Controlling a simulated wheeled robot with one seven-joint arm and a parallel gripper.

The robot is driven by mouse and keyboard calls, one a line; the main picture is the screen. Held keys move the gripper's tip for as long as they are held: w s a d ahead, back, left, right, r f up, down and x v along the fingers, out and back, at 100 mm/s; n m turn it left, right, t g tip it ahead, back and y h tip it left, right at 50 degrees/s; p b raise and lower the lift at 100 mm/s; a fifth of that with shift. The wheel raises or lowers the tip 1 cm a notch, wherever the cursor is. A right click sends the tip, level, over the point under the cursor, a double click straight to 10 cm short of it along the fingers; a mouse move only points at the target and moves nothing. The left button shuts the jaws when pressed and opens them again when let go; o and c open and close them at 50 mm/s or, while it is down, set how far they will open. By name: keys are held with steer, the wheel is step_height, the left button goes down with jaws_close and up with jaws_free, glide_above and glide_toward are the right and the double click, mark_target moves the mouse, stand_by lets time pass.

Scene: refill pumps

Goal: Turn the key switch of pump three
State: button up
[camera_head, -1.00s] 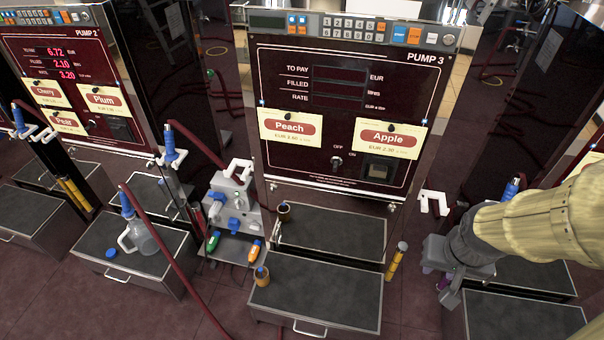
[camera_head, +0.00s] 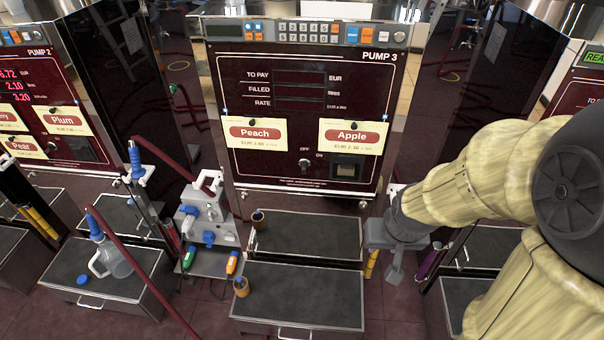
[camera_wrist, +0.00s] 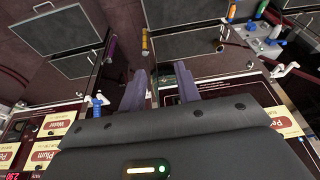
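Pump three (camera_head: 300,110) stands in the middle of the head view, with a dark red front and blank readouts. Its key switch (camera_head: 305,165) is a small metal knob low on the front, between the OFF and ON marks, left of a square lit window. Its exact angle is too small to tell. My gripper (camera_head: 396,268) points down at the pump's lower right corner, right of and below the switch, apart from it. In the wrist view my gripper's two fingers (camera_wrist: 161,88) are spread with nothing between them. I cannot make out the switch there.
Peach (camera_head: 254,134) and Apple (camera_head: 354,136) cards hang above the switch. A drawer unit (camera_head: 300,290) stands below the pump. A grey box with blue knobs (camera_head: 210,225) is at its left, with a red hose (camera_head: 130,255) farther left. Pump two (camera_head: 50,100) is at the left.

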mark_target(303, 171)
steer(key=w+a+f+t+b, duration=0.6)
steer(key=w+a+t, duration=0.1)
steer(key=w+a, duration=0.2)
steer(key=w+a+f+t+b, duration=0.7)
steer(key=w+a, duration=0.1)
steer(key=a, duration=0.3)
steer(key=shift+w+f+m+h, duration=0.3)
steer(key=shift+w+h, duration=0.1)
steer(key=shift+w, duration=0.1)
steer(key=w, duration=0.5)
steer(key=w+p, duration=0.1)
steer(key=w, duration=1.1)
steer(key=shift+w+d+p, duration=0.1)
steer(key=shift+d+p, duration=0.15)
steer(key=shift+p, duration=0.15)
steer(key=shift+a, duration=0.1)
jaws_close()
